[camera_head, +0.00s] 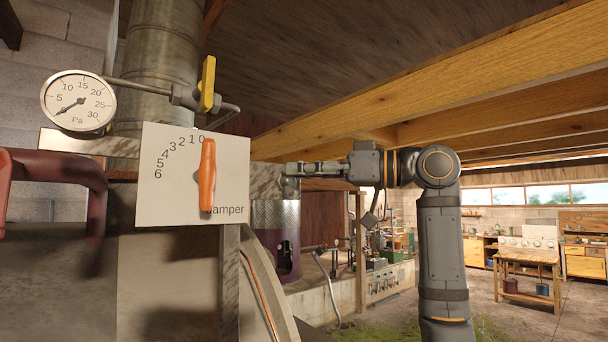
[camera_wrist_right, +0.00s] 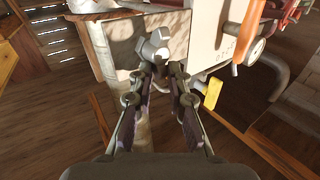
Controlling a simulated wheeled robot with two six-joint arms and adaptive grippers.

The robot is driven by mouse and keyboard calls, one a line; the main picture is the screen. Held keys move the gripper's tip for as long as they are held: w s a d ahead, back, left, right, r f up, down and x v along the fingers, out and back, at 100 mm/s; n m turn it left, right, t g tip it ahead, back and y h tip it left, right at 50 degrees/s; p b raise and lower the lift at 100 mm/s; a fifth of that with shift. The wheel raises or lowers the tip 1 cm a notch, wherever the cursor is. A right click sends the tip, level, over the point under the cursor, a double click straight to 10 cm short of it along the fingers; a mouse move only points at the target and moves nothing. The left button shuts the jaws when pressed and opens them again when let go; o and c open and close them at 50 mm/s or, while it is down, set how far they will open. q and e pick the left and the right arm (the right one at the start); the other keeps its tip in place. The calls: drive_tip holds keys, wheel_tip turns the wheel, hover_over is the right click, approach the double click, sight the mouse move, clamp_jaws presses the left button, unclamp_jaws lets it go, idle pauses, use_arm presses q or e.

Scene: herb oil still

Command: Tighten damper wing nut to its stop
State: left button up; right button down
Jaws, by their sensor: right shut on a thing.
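In the right wrist view the grey-white wing nut (camera_wrist_right: 154,45) stands against a pale bracket, with its wings spread. My right gripper (camera_wrist_right: 161,68) has its fingertips closed on the wing nut. In the head view my right gripper (camera_head: 290,170) reaches in from the right to the bracket beside the damper plate (camera_head: 168,195); the nut is too small to make out there. The damper's orange pointer (camera_head: 207,176) stands upright, with its upper end near 0. My left gripper is not in view.
A Pa gauge (camera_head: 78,101) and a yellow valve handle (camera_head: 207,84) sit above the plate. A dark red handle (camera_head: 60,168) is at the left. Wooden beams (camera_head: 440,85) run overhead on the right. Benches stand far back right, with open floor before them.

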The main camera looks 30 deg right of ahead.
drive_tip(key=shift+d+f+m+t+h+b, duration=0.1)
drive_tip(key=shift+f+m+t+h+b, duration=0.4)
drive_tip(key=shift+m+t+h+b, duration=2.15)
drive_tip(key=shift+f+m+t+h+b, duration=0.55)
drive_tip(key=shift+m+t+b, duration=0.45)
drive_tip(key=shift+m+b, duration=3.5)
drive_tip(key=shift+d+f+m+t+h+b, duration=0.1)
drive_tip(key=shift+f+m+t+h+b, duration=0.4)
drive_tip(key=shift+m+t+h+b, duration=2.95)
drive_tip(key=m+g+y+p, duration=0.3)
drive_tip(key=m, duration=0.1)
drive_tip(key=shift+y, duration=0.25)
drive_tip(key=c, duration=1.3)
unclamp_jaws()
drive_tip(key=shift+w, duration=0.1)
